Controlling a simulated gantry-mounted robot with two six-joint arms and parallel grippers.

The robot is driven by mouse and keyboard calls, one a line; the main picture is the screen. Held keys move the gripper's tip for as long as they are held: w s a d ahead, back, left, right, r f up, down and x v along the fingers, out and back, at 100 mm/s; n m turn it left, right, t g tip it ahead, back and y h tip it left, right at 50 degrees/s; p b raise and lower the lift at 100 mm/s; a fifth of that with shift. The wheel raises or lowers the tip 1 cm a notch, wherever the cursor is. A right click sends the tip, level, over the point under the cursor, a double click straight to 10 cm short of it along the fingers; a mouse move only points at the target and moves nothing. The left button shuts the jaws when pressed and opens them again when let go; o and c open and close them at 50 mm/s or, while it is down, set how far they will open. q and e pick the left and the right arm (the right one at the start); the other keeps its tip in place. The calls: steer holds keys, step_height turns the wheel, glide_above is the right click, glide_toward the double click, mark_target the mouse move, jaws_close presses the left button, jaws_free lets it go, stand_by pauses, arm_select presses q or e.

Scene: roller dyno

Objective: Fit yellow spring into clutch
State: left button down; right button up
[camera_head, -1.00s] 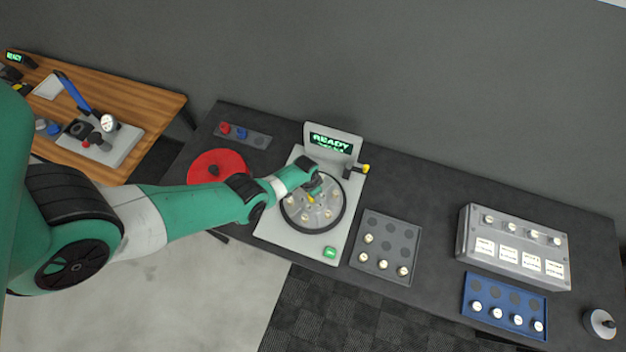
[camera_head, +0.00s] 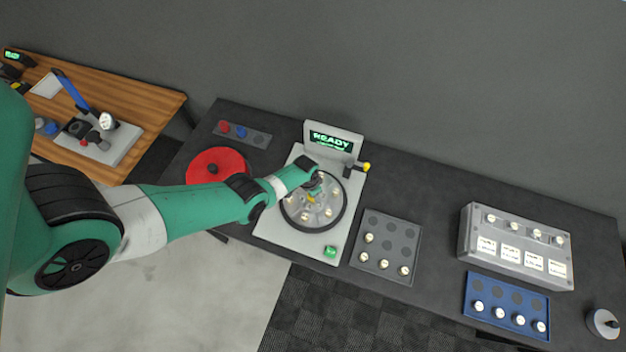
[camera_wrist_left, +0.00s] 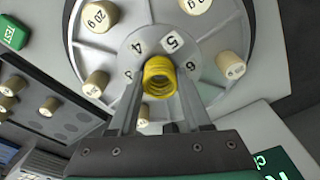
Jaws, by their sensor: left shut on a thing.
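The yellow spring (camera_wrist_left: 159,76) is a short coil, seen nearly end-on between the fingers in the left wrist view. My left gripper (camera_wrist_left: 158,88) is shut on it. The clutch is probably the round grey plate (camera_wrist_left: 225,38) with a dark rim, which also shows in the head view (camera_head: 330,212). The gripper (camera_head: 312,196) is over this plate's middle, and the spring overlaps a numbered hub (camera_wrist_left: 150,42) with 4, 5 and 6 visible. I cannot tell whether the spring touches the hub or is seated. My right gripper is not in view.
Several pale weights (camera_wrist_left: 98,15) stand around the plate. A READY display (camera_head: 331,140) stands behind it, and a green button (camera_head: 330,251) in front. A grey tray (camera_head: 387,226) with several knobs is to the right, a red disc (camera_head: 203,163) to the left.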

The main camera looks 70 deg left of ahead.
arm_select(q)
steer(key=shift+f, duration=0.15)
steer(key=c, duration=0.5)
jaws_free()
steer(key=shift+c, duration=0.2)
steer(key=shift+s+f, duration=0.1)
steer(key=shift+c, duration=0.7)
steer(key=shift+o, duration=1.1)
